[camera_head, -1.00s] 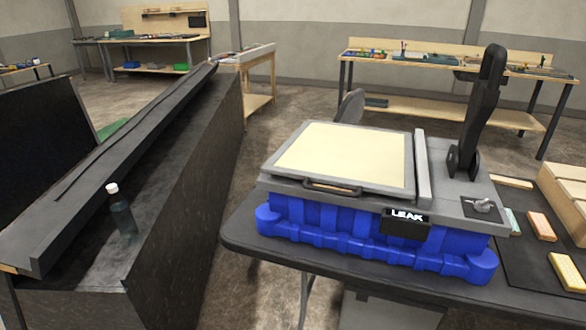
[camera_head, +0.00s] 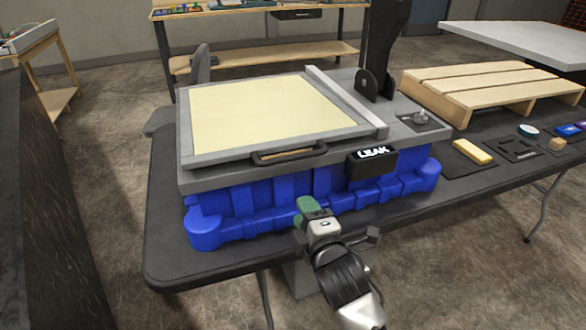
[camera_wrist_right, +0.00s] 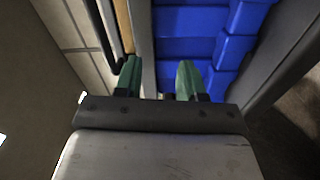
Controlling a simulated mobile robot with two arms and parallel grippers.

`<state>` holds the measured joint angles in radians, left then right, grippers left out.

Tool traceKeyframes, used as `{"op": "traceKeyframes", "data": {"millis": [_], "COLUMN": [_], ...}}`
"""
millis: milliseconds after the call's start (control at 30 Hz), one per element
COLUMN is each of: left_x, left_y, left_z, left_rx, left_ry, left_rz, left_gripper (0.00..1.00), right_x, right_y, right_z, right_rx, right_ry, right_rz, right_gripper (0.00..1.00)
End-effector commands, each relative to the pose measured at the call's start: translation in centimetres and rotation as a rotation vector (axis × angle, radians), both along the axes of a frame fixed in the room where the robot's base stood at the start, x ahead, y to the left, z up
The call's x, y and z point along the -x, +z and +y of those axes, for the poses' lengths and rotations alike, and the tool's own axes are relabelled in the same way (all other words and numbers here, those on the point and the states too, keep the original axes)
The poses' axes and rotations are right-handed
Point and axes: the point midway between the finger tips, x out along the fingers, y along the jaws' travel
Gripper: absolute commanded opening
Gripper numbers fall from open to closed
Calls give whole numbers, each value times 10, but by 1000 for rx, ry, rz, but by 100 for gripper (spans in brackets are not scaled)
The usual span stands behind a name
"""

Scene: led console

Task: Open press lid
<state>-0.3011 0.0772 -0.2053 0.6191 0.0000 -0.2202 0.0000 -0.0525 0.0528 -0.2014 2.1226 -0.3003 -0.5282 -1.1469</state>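The press (camera_head: 190,173) has a blue base and a grey lid frame around a cream panel (camera_head: 265,115). The lid lies flat and closed. A black handle (camera_head: 288,154) sits on its front edge; it also shows in the right wrist view (camera_wrist_right: 104,35). My right gripper (camera_head: 308,207), with green fingers, is in front of the blue base, below and slightly right of the handle, not touching it. In the right wrist view its fingers (camera_wrist_right: 158,68) are apart with nothing held between them. The left gripper is not in view.
A black box reading LEAK (camera_head: 372,162) is on the press front. A black upright arm (camera_head: 382,50) stands behind the lid's right side. A wooden pallet (camera_head: 490,90) and a yellow block (camera_head: 472,151) are to the right. The black table's (camera_head: 165,255) front left is bare.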

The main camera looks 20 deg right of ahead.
Motion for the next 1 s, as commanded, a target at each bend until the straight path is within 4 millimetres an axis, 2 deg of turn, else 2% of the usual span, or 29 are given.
{"op": "traceKeyframes", "data": {"millis": [33,100,200,367,600,800,1000], "left_x": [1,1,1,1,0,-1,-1], "left_y": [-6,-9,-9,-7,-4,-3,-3], "left_z": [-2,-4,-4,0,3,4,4], "left_rx": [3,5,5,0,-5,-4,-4], "left_ry": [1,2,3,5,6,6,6], "left_rz": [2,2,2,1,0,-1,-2], "left_gripper": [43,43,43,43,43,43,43], "right_x": [6,13,17,2,-44,-73,-85], "right_y": [21,44,62,69,75,79,79], "right_z": [-2,-4,-5,-5,-3,-2,-2], "right_rx": [35,74,105,114,110,110,111], "right_ry": [-7,-17,-26,-29,-28,-27,-26], "right_rz": [-57,-112,-152,-160,-159,-158,-157], "right_gripper": [40,40,40,40,40,40,40]}}
